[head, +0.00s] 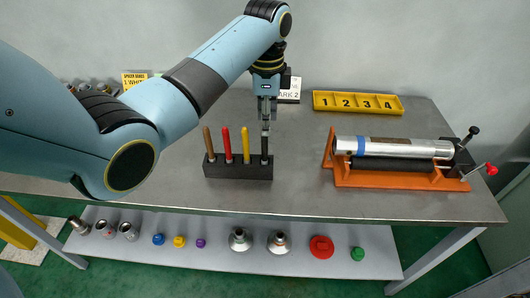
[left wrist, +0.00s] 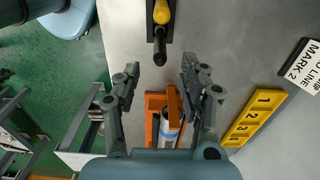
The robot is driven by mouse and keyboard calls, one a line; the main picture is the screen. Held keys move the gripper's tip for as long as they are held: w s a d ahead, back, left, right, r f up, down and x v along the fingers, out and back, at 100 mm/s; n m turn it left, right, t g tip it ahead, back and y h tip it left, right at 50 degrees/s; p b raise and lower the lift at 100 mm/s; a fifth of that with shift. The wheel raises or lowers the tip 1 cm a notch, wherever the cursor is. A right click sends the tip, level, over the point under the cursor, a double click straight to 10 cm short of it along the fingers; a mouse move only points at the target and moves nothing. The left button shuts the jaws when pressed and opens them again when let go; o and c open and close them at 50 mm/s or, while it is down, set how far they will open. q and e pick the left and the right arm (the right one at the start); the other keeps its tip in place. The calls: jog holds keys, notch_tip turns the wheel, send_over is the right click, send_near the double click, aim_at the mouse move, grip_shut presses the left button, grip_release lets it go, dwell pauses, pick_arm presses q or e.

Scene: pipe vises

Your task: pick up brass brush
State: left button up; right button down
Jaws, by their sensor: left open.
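A black block (head: 238,172) stands on the grey table with a row of upright handles in it: brown (head: 208,141), red (head: 227,144), yellow (head: 246,145) and black (head: 265,149). I cannot tell which belongs to the brass brush, as the lower ends are hidden in the block. My left gripper (head: 266,118) points down over the black handle at the right end, open. In the left wrist view, the black handle (left wrist: 159,50) lies near the gap between the open fingers (left wrist: 160,68), with the yellow handle (left wrist: 161,12) beyond. My right gripper is not in view.
An orange vise (head: 400,181) holding a metal pipe (head: 400,147) stands to the right. A yellow numbered tray (head: 358,102) and a white sign (head: 290,91) are behind. The table between block and vise is clear. A lower shelf (head: 210,262) holds several fittings.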

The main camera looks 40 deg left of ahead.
pick_arm(q)
send_over(265, 160)
jog(key=f, duration=0.7)
jog(key=shift+w+a+f+p, duration=0.2)
jog(key=shift+w+a+p, duration=0.1)
grip_shut()
